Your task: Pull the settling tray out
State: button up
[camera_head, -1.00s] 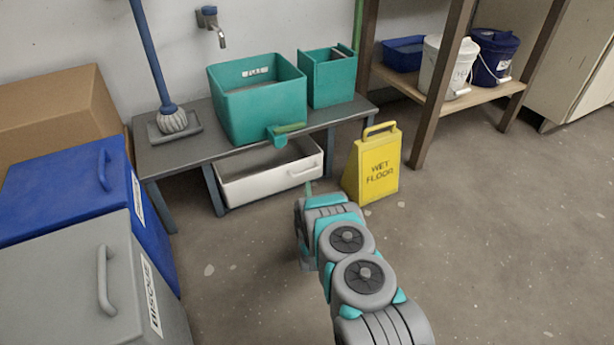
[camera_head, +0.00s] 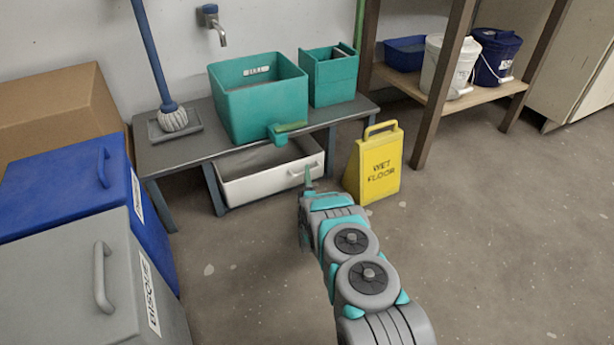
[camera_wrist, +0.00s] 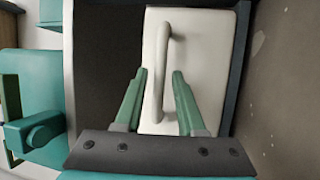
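The settling tray (camera_head: 265,185) is a white, open-topped tray under the grey bench, with a bar handle (camera_head: 305,172) on its front. My gripper (camera_head: 308,175) is just in front of that handle in the head view. In the wrist view the tray's pale front (camera_wrist: 205,50) fills the middle, and its handle (camera_wrist: 162,65) runs lengthwise between the fingertips. My gripper (camera_wrist: 161,73) is open there, a finger to each side of the handle's line, the left one closer. I cannot tell whether either finger touches the handle.
A yellow wet-floor sign (camera_head: 374,168) stands close to the right of the tray. A teal tank (camera_head: 262,100) with a spout (camera_head: 287,130) sits above it on the bench (camera_head: 180,152). Blue (camera_head: 75,190) and grey (camera_head: 75,270) bins stand left. The floor before the tray is clear apart from my arm.

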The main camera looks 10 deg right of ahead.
grip_shut()
dwell(1.1)
